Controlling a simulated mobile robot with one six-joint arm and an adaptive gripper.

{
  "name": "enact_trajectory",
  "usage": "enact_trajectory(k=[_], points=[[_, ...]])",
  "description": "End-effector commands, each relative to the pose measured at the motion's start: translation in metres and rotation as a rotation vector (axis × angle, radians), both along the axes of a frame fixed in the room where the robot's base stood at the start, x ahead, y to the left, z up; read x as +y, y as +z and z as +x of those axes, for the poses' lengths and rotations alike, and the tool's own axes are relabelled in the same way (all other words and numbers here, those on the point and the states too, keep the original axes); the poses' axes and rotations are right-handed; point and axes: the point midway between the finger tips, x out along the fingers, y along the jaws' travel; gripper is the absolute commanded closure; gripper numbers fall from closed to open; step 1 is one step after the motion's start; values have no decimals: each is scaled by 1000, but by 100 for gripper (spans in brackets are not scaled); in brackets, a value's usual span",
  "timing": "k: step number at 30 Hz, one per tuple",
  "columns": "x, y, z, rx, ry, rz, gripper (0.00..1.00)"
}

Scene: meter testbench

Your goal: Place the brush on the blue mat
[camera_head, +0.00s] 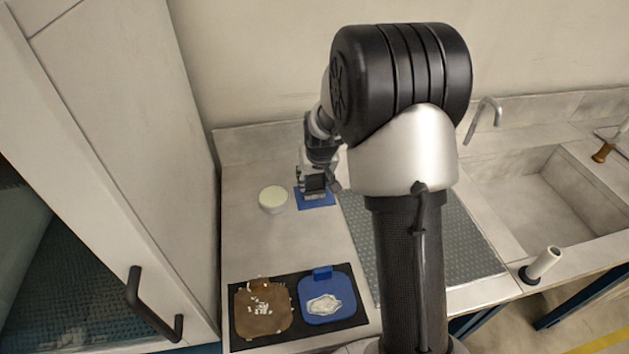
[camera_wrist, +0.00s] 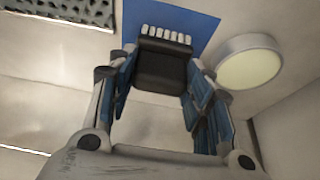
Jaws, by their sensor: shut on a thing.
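My gripper (camera_head: 315,182) is shut on the brush and sits at the back of the counter, over the blue mat (camera_head: 318,201). In the wrist view the brush (camera_wrist: 161,68) is a black block with a row of white bristles, held between the two fingers of the gripper (camera_wrist: 160,80). The blue mat (camera_wrist: 205,25) shows behind and around the brush in that view. I cannot tell whether the brush touches the mat. In the head view my gripper and arm hide part of the mat and most of the brush.
A round pale-topped container (camera_head: 273,197) stands just left of the mat. A black tray (camera_head: 292,334) at the front holds a brown board (camera_head: 250,322) with white bits and a blue piece (camera_head: 313,289). A ridged grey panel (camera_head: 470,245) and sink (camera_head: 550,190) lie right; a cabinet rises left.

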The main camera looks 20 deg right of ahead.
Motion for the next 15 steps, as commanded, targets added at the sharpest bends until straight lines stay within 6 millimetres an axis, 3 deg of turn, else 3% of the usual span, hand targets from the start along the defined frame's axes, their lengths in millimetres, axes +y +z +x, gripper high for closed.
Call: enact_trajectory(k=[11, 12, 15], points=[[0, -5, 0, -2, 0, 0, 76], [0, -4, 0, -1, 0, 0, 51], [0, -3, 0, -1, 0, 0, 44]])
